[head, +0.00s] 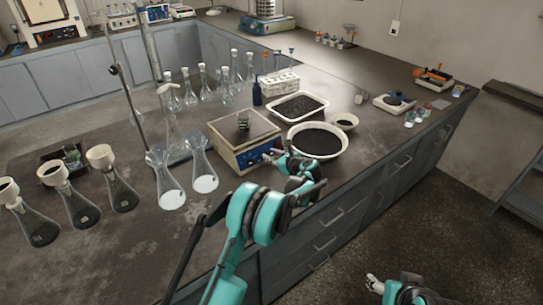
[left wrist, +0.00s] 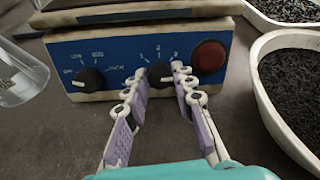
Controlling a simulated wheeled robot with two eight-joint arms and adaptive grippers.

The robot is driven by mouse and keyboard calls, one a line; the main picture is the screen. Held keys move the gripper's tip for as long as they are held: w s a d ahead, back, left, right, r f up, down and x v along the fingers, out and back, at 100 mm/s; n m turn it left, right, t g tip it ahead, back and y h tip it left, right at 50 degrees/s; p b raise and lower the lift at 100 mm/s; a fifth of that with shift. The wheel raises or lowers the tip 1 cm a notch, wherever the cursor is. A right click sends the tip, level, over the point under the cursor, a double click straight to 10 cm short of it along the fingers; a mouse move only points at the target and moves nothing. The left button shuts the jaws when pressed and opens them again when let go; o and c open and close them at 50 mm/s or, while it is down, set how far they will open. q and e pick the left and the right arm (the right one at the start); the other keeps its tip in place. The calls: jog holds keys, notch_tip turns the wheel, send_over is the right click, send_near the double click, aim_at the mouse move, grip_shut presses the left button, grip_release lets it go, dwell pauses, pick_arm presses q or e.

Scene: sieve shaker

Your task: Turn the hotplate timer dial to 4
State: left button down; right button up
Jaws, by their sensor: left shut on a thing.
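The hotplate (head: 238,158) is a white box with a blue front panel and a flat top plate, standing on the dark bench. In the left wrist view its panel (left wrist: 121,50) carries a black knob (left wrist: 88,80) at left, the black timer dial (left wrist: 160,75) in the middle, and a round red button (left wrist: 208,55) at right. The marks 1, 2 and 3 show above the dial; its pointer is hard to read. My left gripper (head: 276,157) is at the panel, its fingertips (left wrist: 163,77) closed on the dial's two sides. My right gripper (head: 374,284) hangs low over the floor, away from the bench.
Flasks (head: 202,170) stand to the left. The bench front at right is fairly clear.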

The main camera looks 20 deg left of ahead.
dwell(0.5)
pick_arm(q)
jog(key=c, duration=1.3)
grip_release()
jog(key=shift+o, duration=0.2)
jog(key=v, duration=1.2)
